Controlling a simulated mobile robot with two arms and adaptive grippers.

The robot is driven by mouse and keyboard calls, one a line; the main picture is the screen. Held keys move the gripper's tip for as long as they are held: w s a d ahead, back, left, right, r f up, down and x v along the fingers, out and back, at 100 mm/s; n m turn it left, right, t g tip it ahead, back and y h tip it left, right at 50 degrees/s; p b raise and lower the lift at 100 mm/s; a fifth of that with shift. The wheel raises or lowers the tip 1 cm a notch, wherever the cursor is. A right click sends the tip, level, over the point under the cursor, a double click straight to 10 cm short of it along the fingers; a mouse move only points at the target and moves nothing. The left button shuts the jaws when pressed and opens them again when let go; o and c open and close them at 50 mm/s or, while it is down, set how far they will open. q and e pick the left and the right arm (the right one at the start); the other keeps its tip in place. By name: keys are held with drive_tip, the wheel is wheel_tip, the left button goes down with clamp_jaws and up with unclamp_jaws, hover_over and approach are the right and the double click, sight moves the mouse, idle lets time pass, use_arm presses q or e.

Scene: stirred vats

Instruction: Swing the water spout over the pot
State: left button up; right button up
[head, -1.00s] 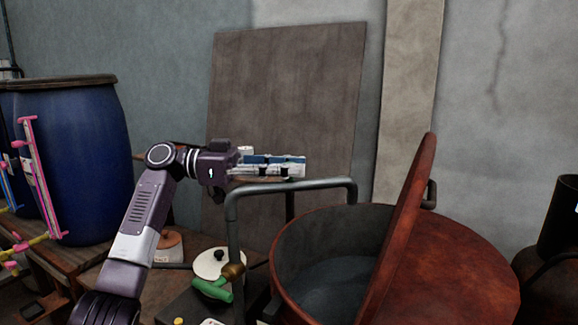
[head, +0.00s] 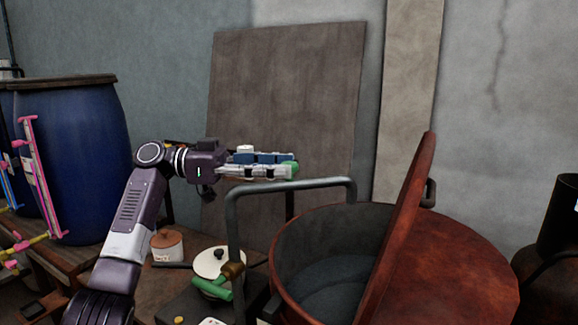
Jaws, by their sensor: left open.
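The water spout (head: 290,187) is a grey bent pipe. It rises left of the pot, runs level to the right and turns down at its end, which appears above the pot's far rim in the picture. The pot (head: 290,255) is a large reddish-brown round vat, with its inside partly visible. Its half lid (head: 405,225) stands raised. A green-handled valve (head: 217,289) is by the foot of the spout. My left gripper (head: 292,165) is open and empty, just above the level pipe in the picture. I cannot tell whether it touches the pipe. My right gripper is out of view.
Blue barrels (head: 75,160) stand at the left behind a pink and yellow frame (head: 42,180). A lidded jar (head: 167,245) and a white pot lid (head: 218,262) are on the bench left of the spout. A brown board (head: 285,95) leans on the wall. A dark cylinder (head: 560,220) stands far right.

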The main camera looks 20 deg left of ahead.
use_arm(q)
drive_tip(key=v, duration=0.9)
drive_tip(key=shift+a, duration=0.4)
drive_tip(key=shift+s, duration=0.1)
